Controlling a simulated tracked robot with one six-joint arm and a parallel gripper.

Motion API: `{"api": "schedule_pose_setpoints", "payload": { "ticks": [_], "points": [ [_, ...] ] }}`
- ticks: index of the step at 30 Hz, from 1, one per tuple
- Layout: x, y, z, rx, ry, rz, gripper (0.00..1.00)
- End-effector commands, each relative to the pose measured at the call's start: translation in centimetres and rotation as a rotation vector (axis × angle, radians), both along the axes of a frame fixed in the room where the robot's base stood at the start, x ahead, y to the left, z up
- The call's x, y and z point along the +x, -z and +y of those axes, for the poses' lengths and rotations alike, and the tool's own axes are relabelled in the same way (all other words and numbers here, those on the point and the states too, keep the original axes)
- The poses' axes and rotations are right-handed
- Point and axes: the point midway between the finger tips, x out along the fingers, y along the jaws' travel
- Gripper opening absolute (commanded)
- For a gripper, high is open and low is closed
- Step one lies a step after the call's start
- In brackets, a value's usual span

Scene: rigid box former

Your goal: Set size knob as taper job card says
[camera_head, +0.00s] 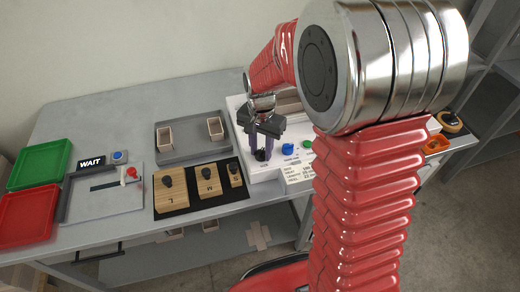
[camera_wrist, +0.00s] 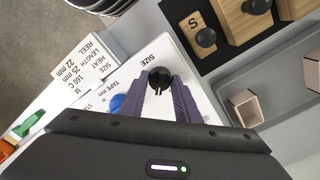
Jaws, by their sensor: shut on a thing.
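The black size knob (camera_wrist: 160,77) stands on a white panel beside the printed word SIZE in the wrist view. My gripper (camera_wrist: 160,88) has its two purple-grey fingers on either side of the knob, shut on it. A thin pointer on the knob points toward the bottom of the wrist view; I cannot make out setting letters around it. In the head view my gripper (camera_head: 264,145) reaches down to the panel. The white job card (camera_wrist: 88,62) lists size, heat, length and reel; its size line seems to read M. The card (camera_head: 299,175) also shows in the head view.
A blue knob (camera_head: 288,149) and a green button (camera_head: 307,145) sit right of the size knob. Wooden blocks L (camera_head: 171,190), M (camera_head: 208,181) and S (camera_head: 235,174) lie on a black mat. A grey tray (camera_head: 190,152) holds small boxes. A WAIT sign (camera_head: 90,162) stands left.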

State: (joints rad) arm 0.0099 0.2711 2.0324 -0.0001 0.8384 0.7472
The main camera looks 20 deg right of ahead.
Motion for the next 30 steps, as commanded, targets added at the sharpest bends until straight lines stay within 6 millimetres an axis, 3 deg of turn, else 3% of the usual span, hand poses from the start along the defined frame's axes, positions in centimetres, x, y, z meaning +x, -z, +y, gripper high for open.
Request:
{"api": "schedule_pose_setpoints", "payload": {
  "ticks": [15,16,23,30],
  "points": [
    [0.06,-0.06,0.08,0.001,0.029,-0.002,0.07],
    [0.06,-0.06,0.08,0.001,0.029,-0.002,0.31],
    [0.03,-0.03,0.05,0.001,0.029,-0.001,0.47],
    [0.02,-0.04,0.04,0.001,0.029,-0.001,0.48]
  ]
}}
